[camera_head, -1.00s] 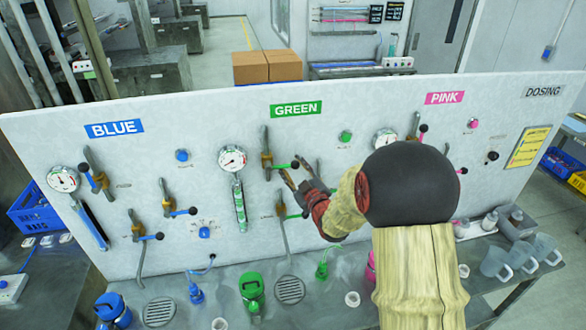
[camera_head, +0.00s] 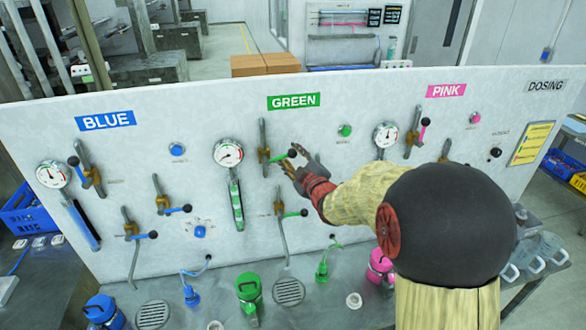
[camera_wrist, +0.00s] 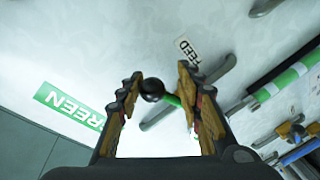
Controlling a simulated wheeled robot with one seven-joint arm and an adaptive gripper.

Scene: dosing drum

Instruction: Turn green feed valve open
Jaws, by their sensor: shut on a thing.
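The green feed valve (camera_head: 264,142) is on the white panel below the GREEN label, with a grey pipe running through it. Its short green lever (camera_wrist: 172,100) ends in a black knob (camera_wrist: 151,90) and points right in the head view. My gripper (camera_head: 293,163) is at the lever's knob end, shut on the handle. In the wrist view the knob and lever lie between my two fingers (camera_wrist: 155,108). A FEED tag (camera_wrist: 188,52) shows just beyond the fingertips. The fingers hide part of the lever.
A second green-handled valve (camera_head: 280,208) sits just below. A gauge (camera_head: 228,153) with a green sight tube is to the left. Blue valves (camera_head: 162,200) are farther left, pink ones right. Bottles and drain grates are on the bench below.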

